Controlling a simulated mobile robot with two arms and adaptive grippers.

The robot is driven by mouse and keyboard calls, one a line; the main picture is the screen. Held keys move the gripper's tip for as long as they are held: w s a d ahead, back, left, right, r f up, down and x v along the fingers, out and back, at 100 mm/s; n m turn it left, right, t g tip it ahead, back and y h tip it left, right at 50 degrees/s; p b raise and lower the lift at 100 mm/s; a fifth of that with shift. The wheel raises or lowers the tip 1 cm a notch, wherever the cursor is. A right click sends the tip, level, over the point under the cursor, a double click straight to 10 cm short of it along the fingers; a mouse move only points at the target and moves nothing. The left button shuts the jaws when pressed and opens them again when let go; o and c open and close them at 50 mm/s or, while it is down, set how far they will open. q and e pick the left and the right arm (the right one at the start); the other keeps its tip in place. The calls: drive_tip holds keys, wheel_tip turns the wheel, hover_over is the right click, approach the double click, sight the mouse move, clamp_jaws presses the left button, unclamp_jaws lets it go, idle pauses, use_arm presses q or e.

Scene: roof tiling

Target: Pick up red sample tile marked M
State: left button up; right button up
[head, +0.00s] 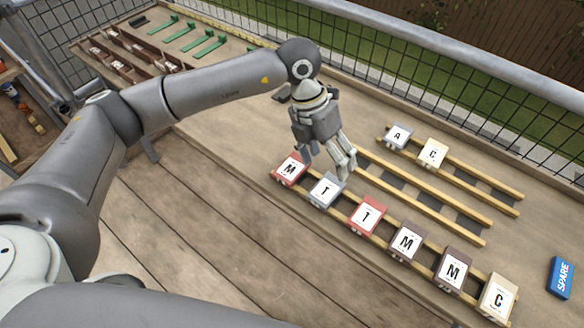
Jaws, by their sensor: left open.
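The red sample tile marked M (290,169) sits at the left end of the front wooden rack. My left gripper (342,170) is open, fingers pointing down, above the rack. In the picture its fingertips are to the right of the red M tile, over the upper edge of the grey T tile (323,191). I cannot tell whether they touch that tile. No tile shows between the fingers. My right gripper does not show.
Grey A (397,136) and cream C (433,152) tiles sit on the back rack. A blue SPARE block (560,278) lies right. Mesh fencing (480,95) runs behind.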

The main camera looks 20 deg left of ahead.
use_arm(q)
drive_tip(key=w+a+r+n+y, duration=0.1)
drive_tip(key=w+a+y, duration=0.25)
drive_tip(key=a, duration=0.45)
drive_tip(key=p, duration=0.1)
hover_over(292, 167)
drive_tip(key=shift+t, duration=0.4)
wheel_tip(292, 167, down, 4)
drive_tip(key=shift+s+f, duration=0.1)
drive_tip(key=shift+f, duration=0.15)
drive_tip(key=shift+f+p, duration=0.9)
drive_tip(key=shift+f, duration=2.15)
drive_tip(key=c, duration=1.1)
drive_tip(key=shift+c, duration=0.5)
drive_tip(key=shift+r, duration=0.15)
